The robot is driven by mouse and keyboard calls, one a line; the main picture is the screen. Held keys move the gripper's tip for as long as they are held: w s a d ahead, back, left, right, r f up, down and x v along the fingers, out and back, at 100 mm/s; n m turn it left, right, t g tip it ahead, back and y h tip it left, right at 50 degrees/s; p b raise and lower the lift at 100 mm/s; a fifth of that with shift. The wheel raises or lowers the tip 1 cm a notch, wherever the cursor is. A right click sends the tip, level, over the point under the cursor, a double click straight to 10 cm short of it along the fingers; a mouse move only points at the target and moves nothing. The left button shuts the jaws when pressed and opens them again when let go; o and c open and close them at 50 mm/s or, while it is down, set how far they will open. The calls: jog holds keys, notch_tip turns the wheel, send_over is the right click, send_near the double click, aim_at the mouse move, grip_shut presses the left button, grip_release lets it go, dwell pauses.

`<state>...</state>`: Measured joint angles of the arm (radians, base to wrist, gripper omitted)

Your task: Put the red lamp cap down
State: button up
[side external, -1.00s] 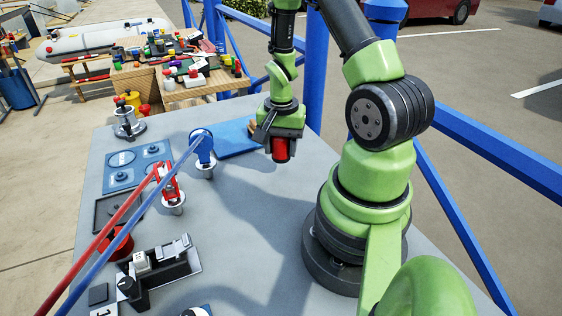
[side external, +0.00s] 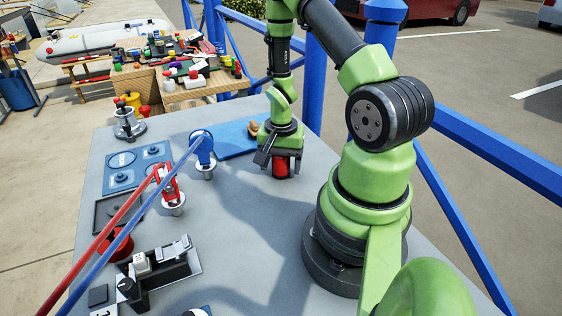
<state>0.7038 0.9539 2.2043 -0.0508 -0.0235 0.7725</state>
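The red lamp cap (side external: 280,167) is a small red cylinder at the lower end of my gripper (side external: 279,160). My gripper points straight down and its dark fingers are around the cap's sides. The cap is upright and low over the grey table, near the right end of the blue mat. I cannot tell whether its base touches the table. The fingers hide part of the cap.
A blue mat (side external: 232,139) lies behind, with a small brown object (side external: 253,128) on its right end. Blue (side external: 204,150) and red (side external: 168,184) line fittings stand to the left, with taut lines. The grey tabletop (side external: 250,215) in front is clear. Blue railings bound the right side.

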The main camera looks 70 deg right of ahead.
jog(key=shift+r, duration=0.15)
notch_tip(320, 180, up, 12)
jog(key=shift+f, duration=0.1)
jog(key=w+a+r+n+t, duration=0.25)
jog(key=a+r+n, duration=0.25)
jog(key=a+r, duration=0.5)
jog(key=s+a+r+n+t+y, duration=0.2)
jog(key=s+a+r+n+t, duration=0.2)
jog(key=s+a+r+n, duration=0.3)
jog(key=shift+a+r+t, duration=0.35)
jog(key=shift+a+r, duration=0.15)
jog(key=shift+a, duration=0.35)
